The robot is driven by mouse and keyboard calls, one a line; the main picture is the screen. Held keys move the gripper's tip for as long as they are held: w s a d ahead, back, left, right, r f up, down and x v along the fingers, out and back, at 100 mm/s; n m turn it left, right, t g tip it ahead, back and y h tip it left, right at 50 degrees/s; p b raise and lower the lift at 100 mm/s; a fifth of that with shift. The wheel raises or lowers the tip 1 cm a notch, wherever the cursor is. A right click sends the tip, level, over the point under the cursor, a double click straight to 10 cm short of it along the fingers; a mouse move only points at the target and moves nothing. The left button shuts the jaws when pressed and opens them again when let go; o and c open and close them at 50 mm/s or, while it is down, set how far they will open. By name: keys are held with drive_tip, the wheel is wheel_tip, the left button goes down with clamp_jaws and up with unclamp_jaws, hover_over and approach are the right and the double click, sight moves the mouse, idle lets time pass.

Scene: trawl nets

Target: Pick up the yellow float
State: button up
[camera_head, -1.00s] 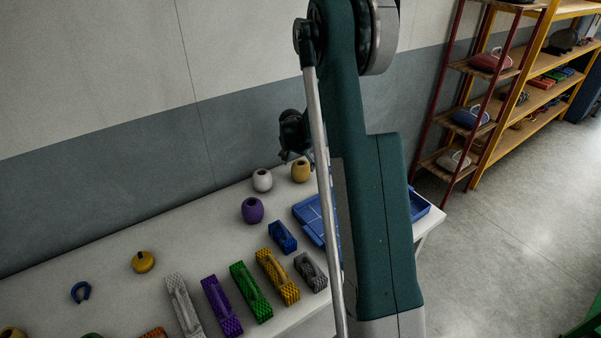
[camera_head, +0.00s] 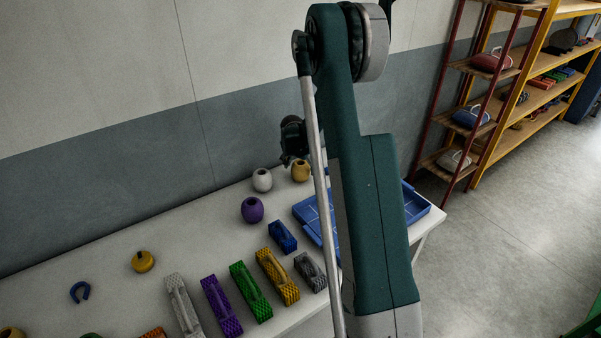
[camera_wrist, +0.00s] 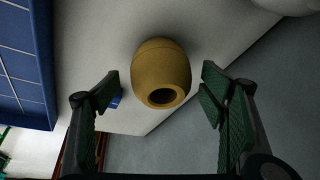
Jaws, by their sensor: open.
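The yellow float (camera_head: 301,171) is a barrel-shaped piece with a hole in its end, standing on the white table near the wall. In the wrist view the yellow float (camera_wrist: 162,62) sits between and slightly beyond my open fingers, with its dark hole showing. My gripper (camera_wrist: 161,88) has one finger on each side of it, with a gap on both sides. In the head view my gripper (camera_head: 293,142) is just above and behind the float; its fingertips are hard to make out there.
A white float (camera_head: 262,180) and a purple float (camera_head: 252,210) stand close by. A blue tray (camera_head: 418,208) lies to the right, partly behind my arm. Several coloured blocks line the table's front, and a yellow stemmed piece (camera_head: 143,262) lies left. Shelves (camera_head: 475,115) stand beyond the table.

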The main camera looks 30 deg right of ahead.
drive_tip(key=shift+x, duration=1.85)
drive_tip(key=c, duration=1)
